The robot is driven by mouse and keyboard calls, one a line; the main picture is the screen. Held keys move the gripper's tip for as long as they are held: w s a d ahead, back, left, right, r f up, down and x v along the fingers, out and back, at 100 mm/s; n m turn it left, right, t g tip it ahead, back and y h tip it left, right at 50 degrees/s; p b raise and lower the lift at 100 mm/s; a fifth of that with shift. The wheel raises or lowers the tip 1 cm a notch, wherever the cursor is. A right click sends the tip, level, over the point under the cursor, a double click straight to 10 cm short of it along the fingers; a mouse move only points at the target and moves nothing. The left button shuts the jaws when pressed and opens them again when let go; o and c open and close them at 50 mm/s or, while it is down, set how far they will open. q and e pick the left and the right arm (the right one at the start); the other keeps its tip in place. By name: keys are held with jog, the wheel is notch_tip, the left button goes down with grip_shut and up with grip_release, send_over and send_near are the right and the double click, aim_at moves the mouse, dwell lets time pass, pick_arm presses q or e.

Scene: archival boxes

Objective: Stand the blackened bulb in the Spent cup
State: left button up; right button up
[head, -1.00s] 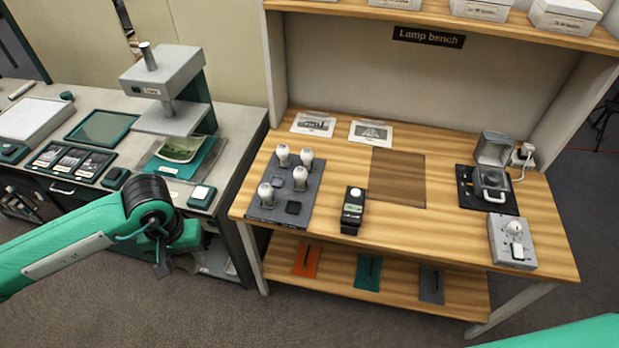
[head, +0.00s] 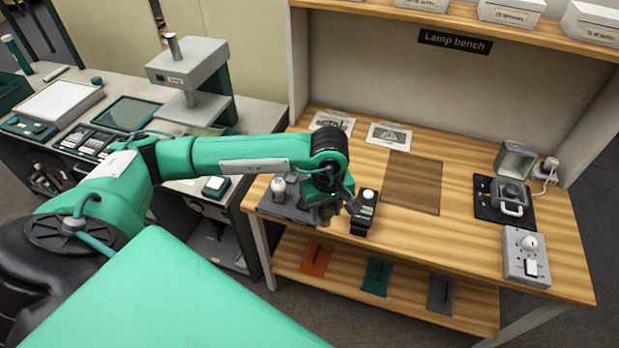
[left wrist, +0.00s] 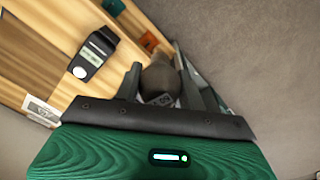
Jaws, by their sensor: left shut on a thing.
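My left gripper (head: 332,208) hangs over the right part of the grey bulb tray (head: 300,213), beside the black meter. In the left wrist view, my left gripper (left wrist: 162,72) is shut on a dark, rounded bulb (left wrist: 160,77), which looks like the blackened bulb. One pale bulb (head: 279,187) stands on the tray left of the gripper. My arm hides other parts of the tray. I cannot pick out a cup marked Spent. My right gripper is not in view.
The black handheld meter (head: 363,212) stands close right of the gripper. A brown mat (head: 412,183), a lamp box (head: 512,184) and a grey switch box (head: 525,258) are further right on the bench. Orange (head: 316,259), teal and grey slotted pieces lie on the lower shelf.

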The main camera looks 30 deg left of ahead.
pick_arm(q)
jog(key=w+a+f+m+b, duration=0.2)
jog(key=w+a+f+m, duration=0.1)
jog(key=m, duration=0.6)
jog(key=w+a+f+m+b, duration=0.2)
jog(key=w+a+f+m, duration=0.2)
jog(key=m, duration=0.5)
jog(key=w+a+f+m+b, duration=0.1)
jog(key=w+a+f+m, duration=0.2)
jog(key=m, duration=0.7)
jog(key=shift+w+a+f+b, duration=0.2)
jog(key=shift+a+f, duration=0.35)
jog(key=shift+a, duration=0.3)
jog(key=shift+w+a+f+b, duration=0.2)
jog(key=shift+a+f, duration=0.3)
jog(key=shift+a, duration=0.3)
jog(key=shift+f, duration=0.5)
jog(key=shift+a, duration=0.1)
